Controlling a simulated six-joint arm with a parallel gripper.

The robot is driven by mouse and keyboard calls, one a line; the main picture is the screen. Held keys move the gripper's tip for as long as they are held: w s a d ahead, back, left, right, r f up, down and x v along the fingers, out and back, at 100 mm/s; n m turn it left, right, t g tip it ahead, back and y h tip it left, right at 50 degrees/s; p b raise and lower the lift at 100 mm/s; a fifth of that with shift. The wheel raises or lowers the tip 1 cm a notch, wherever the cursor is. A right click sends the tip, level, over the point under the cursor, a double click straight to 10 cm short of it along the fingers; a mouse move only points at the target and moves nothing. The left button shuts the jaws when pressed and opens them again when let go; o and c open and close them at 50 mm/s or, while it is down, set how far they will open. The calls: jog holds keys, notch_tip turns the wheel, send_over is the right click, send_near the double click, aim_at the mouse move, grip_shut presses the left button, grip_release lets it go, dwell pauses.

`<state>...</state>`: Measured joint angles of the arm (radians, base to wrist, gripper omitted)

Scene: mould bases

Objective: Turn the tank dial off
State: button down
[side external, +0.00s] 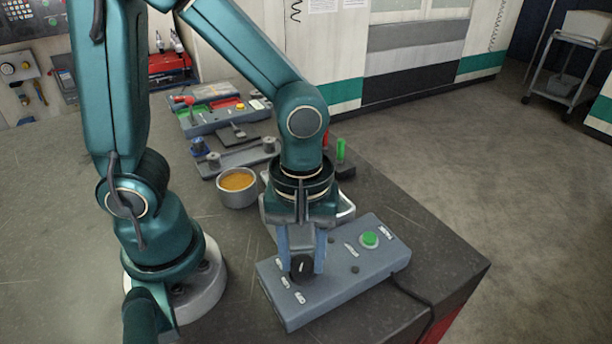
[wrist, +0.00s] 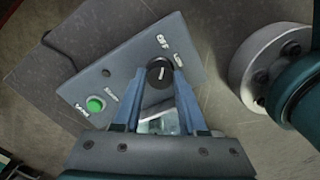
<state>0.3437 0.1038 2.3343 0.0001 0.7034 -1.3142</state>
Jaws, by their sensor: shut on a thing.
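The tank dial (side external: 301,267) is a black round knob with a light pointer line, on a grey-blue control box (side external: 345,282). The dial also shows in the wrist view (wrist: 160,73), with white labels on the box beside it, one of which looks like OFF. My gripper (side external: 304,262) points down at the box with its two blue fingers on either side of the dial, shut on it. In the wrist view my gripper's fingertips (wrist: 160,78) touch the dial's sides. Its pointer line runs roughly up and down there; the exact setting is hard to tell.
A green button (side external: 370,239) sits on the box's far right end. A black cable (side external: 414,294) runs off the box over the table edge. A metal cup of orange contents (side external: 237,187) stands behind my gripper to the left. Trays with tools (side external: 222,112) lie farther back.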

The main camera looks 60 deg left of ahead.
aim_at(303, 262)
jog(key=shift+n, duration=1)
jog(key=shift+c, duration=2.3)
grip_release()
jog(key=shift+r, duration=2.55)
